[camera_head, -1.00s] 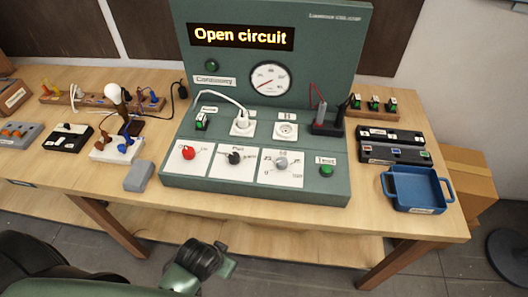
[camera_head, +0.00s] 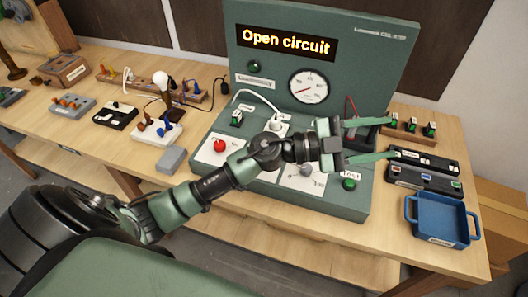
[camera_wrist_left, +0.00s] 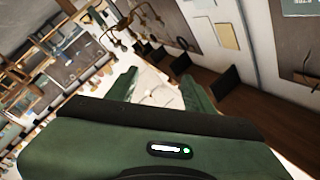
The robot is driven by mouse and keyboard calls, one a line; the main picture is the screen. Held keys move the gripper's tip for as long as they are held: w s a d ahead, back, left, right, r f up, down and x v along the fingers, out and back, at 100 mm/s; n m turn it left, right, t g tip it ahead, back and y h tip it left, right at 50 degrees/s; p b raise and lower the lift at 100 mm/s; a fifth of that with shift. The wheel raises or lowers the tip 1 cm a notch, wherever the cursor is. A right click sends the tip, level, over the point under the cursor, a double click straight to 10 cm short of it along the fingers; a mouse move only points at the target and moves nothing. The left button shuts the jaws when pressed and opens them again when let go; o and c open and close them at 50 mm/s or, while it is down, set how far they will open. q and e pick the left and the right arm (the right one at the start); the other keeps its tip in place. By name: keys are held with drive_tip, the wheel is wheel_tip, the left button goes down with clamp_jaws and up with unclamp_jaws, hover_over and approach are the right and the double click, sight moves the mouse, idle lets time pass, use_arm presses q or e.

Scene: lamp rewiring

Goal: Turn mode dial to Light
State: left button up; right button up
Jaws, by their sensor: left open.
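The green test station (camera_head: 330,50) has several dials on its sloped front. A red dial (camera_head: 219,146) shows on its white card. A pale grey dial (camera_head: 306,170) on another white card is partly hidden by my arm; its pointer and labels are too small to read. The black dial between them is hidden behind my arm. My left gripper (camera_head: 394,138) is open and empty, held above the station's right part, fingers pointing right. Its fingers also show apart in the left wrist view (camera_wrist_left: 160,75). My right gripper is not in view.
The display (camera_head: 287,42) reads "Open circuit". A white plug (camera_head: 277,124) sits in a station socket. A green button (camera_head: 349,184) is at front right. Black cases (camera_head: 425,178) and a blue tray (camera_head: 441,222) stand to the right. A lamp (camera_head: 163,88) and a grey block (camera_head: 171,159) are left.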

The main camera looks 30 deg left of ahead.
use_arm(q)
drive_tip(key=a+f+m+g+y, duration=0.45)
drive_tip(key=f+g+y, duration=0.3)
drive_tip(key=f, duration=0.45)
drive_tip(key=a+n+g+y, duration=0.1)
drive_tip(key=a+y, duration=0.2)
drive_tip(key=a, duration=0.4)
drive_tip(key=a+f+n+g+y, duration=0.1)
drive_tip(key=a+n+y, duration=0.1)
drive_tip(key=a, duration=0.6)
drive_tip(key=a+n+g+y, duration=0.1)
drive_tip(key=a+y, duration=0.3)
drive_tip(key=a, duration=0.4)
drive_tip(key=shift+s+f+n, duration=0.25)
drive_tip(key=shift+f+n, duration=0.15)
drive_tip(key=shift+n, duration=0.35)
drive_tip(key=shift+s+a+f, duration=0.1)
drive_tip(key=shift+s+a, duration=0.05)
drive_tip(key=shift+a, duration=0.15)
wheel_tip(320, 180, down, 7)
drive_tip(key=p, duration=0.3)
drive_tip(key=shift+d+f, duration=0.1)
drive_tip(key=shift+f, duration=0.15)
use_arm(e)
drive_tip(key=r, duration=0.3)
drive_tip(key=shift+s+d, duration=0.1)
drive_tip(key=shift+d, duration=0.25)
use_arm(q)
clamp_jaws()
